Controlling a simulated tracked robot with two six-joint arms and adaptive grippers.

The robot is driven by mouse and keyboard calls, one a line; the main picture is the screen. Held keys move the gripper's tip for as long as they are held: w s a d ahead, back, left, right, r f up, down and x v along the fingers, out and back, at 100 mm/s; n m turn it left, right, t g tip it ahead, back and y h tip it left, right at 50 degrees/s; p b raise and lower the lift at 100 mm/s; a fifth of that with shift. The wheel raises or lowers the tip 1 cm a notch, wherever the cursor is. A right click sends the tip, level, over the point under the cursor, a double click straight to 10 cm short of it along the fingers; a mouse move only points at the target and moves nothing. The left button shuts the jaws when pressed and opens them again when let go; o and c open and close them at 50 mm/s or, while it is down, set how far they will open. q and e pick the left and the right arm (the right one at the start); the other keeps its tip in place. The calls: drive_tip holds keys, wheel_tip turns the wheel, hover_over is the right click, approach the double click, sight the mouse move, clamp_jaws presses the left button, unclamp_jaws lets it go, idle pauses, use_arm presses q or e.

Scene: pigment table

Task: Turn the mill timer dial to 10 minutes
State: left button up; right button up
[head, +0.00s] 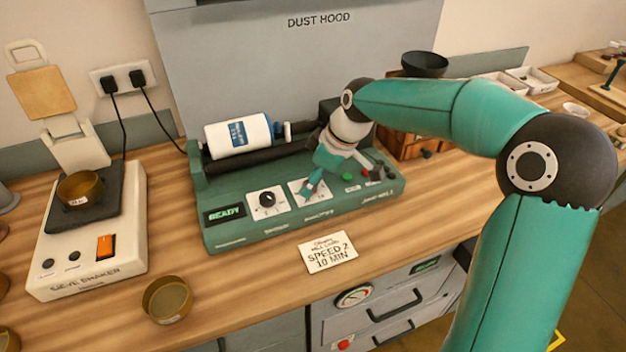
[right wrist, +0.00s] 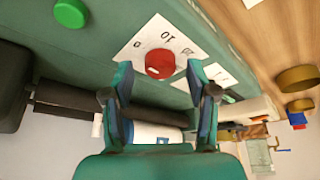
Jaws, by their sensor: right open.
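The green jar mill (head: 232,234) stands on the wooden bench, with a white jar (head: 238,136) lying on its rollers. Its display (head: 225,214) reads READY. The red timer dial (right wrist: 160,62) sits on a white plate (right wrist: 138,46) with printed numbers, 10 among them. My right gripper (head: 311,190) is over this plate in the head view and mostly hides the dial. In the right wrist view the open fingers of the right gripper (right wrist: 158,70) are on either side of the dial; contact cannot be told. The dial's pointer is not clear. My left gripper is out of view.
A black speed knob (head: 267,199) is left of the timer, and a green button (head: 347,177) is right of it. A card (head: 328,251) reading "SPEED 2 10 MIN" lies in front. A sieve shaker (head: 90,270) and a brass sieve (head: 167,299) are at left.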

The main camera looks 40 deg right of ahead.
drive_tip(key=shift+w+a+f, duration=0.1)
drive_tip(key=shift+f, duration=0.25)
clamp_jaws()
